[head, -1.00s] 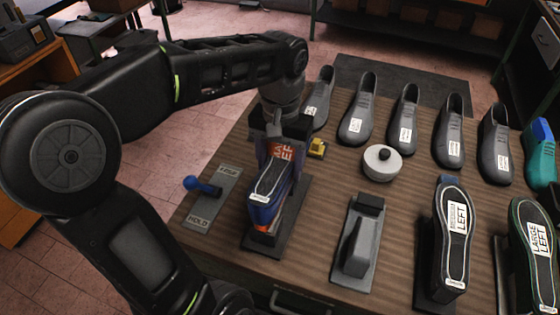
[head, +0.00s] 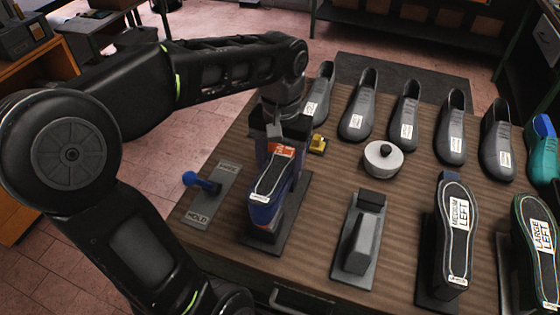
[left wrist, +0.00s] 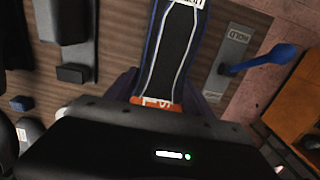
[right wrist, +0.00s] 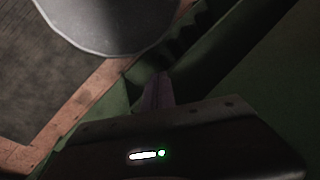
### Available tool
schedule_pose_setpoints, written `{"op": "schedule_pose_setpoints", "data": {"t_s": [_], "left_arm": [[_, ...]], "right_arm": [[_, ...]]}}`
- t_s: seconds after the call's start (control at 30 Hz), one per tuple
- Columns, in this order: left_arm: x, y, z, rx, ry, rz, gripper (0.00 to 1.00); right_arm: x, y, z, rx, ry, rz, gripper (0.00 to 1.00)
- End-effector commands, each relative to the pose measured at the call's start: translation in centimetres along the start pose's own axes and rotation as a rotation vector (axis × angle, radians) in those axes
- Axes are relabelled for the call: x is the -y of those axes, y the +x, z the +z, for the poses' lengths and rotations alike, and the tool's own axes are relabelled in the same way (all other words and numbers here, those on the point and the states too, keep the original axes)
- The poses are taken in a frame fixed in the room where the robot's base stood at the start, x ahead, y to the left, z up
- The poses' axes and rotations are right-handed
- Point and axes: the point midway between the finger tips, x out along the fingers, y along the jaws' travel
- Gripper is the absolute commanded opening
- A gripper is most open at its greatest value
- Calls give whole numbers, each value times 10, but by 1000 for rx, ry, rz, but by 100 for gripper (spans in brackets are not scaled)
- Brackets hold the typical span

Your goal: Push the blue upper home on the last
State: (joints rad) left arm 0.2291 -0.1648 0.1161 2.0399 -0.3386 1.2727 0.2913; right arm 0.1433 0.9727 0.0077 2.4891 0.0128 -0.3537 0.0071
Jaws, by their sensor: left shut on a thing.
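The blue upper (head: 262,213) sits sole up on the orange last (head: 281,151), on a dark stand plate (head: 293,228). Its dark sole has a white outline. Orange shows at the heel end, also in the left wrist view (left wrist: 158,104). My left gripper (head: 279,143) comes down at the heel end, its fingers on either side and shut on the upper. In the left wrist view the blue upper (left wrist: 149,50) runs away between the fingers. The fingers hide part of the heel. My right gripper (right wrist: 158,92) appears shut and empty in the right wrist view.
A plate marked HOLD with a blue lever (head: 203,184) lies left of the stand. Grey shoes line the back; medium (head: 455,235) and large lasts stand farther right.

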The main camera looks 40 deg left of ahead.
Motion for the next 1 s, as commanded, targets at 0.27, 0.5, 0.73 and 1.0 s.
{"op": "schedule_pose_setpoints", "data": {"t_s": [0.27,0.5,0.73,1.0], "left_arm": [[0,5,0,0,0,0,12],[0,5,0,-1,0,0,12],[0,5,0,-1,0,0,70],[0,5,0,0,0,0,86]], "right_arm": [[-1,4,0,0,0,0,0],[-1,3,0,0,0,0,0],[-1,3,0,0,0,0,0],[-1,3,0,0,0,0,0]]}}
